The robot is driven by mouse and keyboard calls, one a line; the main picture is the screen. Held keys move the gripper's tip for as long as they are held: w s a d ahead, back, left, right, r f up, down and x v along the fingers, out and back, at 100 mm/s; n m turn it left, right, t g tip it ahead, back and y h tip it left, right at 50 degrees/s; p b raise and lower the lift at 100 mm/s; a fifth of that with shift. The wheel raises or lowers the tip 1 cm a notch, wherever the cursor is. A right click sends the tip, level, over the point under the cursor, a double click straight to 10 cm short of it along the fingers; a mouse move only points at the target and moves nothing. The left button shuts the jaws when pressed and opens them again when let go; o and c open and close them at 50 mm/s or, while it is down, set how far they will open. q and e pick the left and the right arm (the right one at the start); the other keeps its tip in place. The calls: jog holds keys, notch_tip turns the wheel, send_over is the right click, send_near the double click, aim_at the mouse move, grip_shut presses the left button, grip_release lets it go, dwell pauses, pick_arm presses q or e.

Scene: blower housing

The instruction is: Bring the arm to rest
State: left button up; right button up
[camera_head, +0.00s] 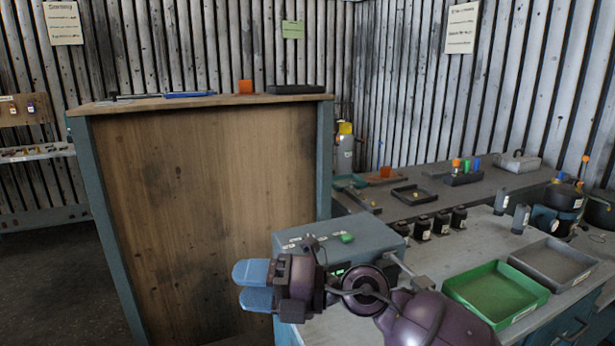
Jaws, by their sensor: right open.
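My right arm comes in from the bottom right of the head view, in front of a workbench. My right gripper (253,286) points left, with two blue fingers set apart and nothing between them. It appears in front of the wooden panel of a tall cabinet; I cannot tell how far it is from that panel. My left gripper is not in view.
A grey-blue box (357,245) with a green button stands behind my right arm. A green tray (495,291) and a grey tray (553,263) sit on the bench at right. Several black jars line the bench. A wooden-topped cabinet (209,220) stands at left.

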jog(key=w+d+r+m+t+y, duration=0.1)
jog(key=d+r+m+t+y, duration=0.15)
jog(key=d+m+t, duration=0.55)
jog(key=d+f+m+t+h, duration=0.55)
jog(key=d+m+h, duration=0.4)
jog(key=m, duration=0.25)
jog(key=d+f+m+t+h, duration=0.4)
jog(key=d+f+m+h, duration=0.3)
jog(key=m+h, duration=0.4)
jog(key=s+d+f+m+g+h, duration=0.2)
jog(key=s+d+f+m+g, duration=0.5)
jog(key=s+d+f, duration=0.4)
jog(key=s+f+g+y, duration=0.1)
jog(key=s+f+g, duration=0.25)
jog(key=s, duration=0.45)
jog(key=s+f+g, duration=0.2)
jog(key=s+g, duration=0.3)
jog(key=s, duration=0.3)
jog(key=w+f+t, duration=0.7)
jog(key=f+t, duration=0.1)
jog(key=f, duration=0.3)
jog(key=shift+w+d+n+y, duration=0.15)
jog(key=shift+w+n+y, duration=0.15)
jog(key=shift+w+y, duration=0.1)
